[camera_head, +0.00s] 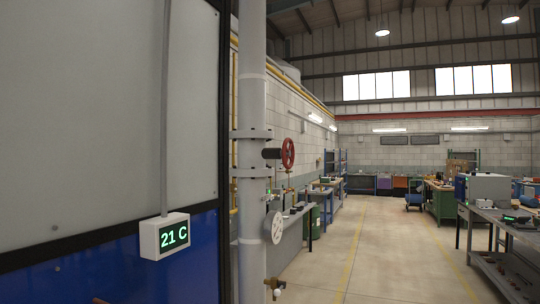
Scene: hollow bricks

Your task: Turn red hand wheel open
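A red hand wheel (288,153) stands out to the right of a grey vertical pipe (251,190), on a short dark valve stem. The wheel is seen at an angle and its rim and spokes show. I cannot tell from this view how far it is turned. My gripper and arm are not in this view.
A round gauge (274,227) and a small tap (273,286) sit lower on the pipe. Workbenches (500,232) line the right. The aisle floor (375,255) is clear.

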